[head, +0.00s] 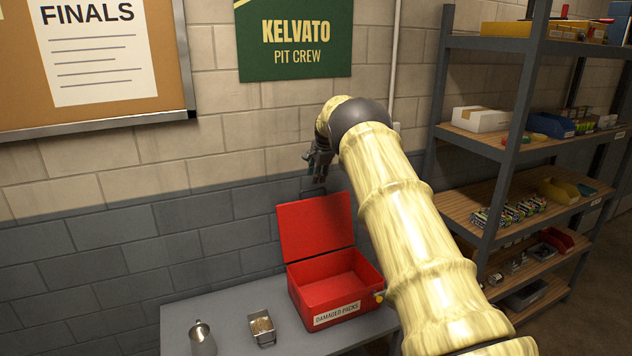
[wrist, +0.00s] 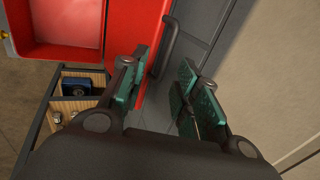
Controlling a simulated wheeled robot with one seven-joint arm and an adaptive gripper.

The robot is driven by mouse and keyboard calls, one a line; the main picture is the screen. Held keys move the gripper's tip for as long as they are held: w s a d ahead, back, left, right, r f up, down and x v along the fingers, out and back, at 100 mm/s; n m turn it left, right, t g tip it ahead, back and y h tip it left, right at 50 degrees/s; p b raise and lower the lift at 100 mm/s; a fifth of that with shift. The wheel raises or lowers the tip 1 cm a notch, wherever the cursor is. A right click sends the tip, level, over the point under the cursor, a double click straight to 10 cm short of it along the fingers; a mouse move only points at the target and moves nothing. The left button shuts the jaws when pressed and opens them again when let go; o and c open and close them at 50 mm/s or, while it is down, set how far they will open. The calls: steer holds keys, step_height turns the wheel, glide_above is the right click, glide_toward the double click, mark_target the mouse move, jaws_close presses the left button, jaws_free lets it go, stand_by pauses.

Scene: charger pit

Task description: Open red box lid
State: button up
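The red box (head: 335,296) stands on a grey table with its lid (head: 312,228) raised upright at the back; the inside shows and looks empty. A "DAMAGED PACKS" label is on its front. The lid's dark handle (wrist: 168,45) is at the lid's edge in the wrist view. My gripper (head: 318,166) is just above the lid's top edge in the head view. In the wrist view my gripper (wrist: 162,85) has its green-padded fingers apart, with nothing held between them. The handle lies beyond the fingertips; contact cannot be told.
A metal container (head: 262,327) and a metal cup (head: 202,338) stand on the table (head: 233,300) left of the box. The block wall (head: 150,240) is close behind the lid. A loaded shelf unit (head: 520,150) stands to the right.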

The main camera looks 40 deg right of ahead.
steer(key=shift+v, duration=1.05)
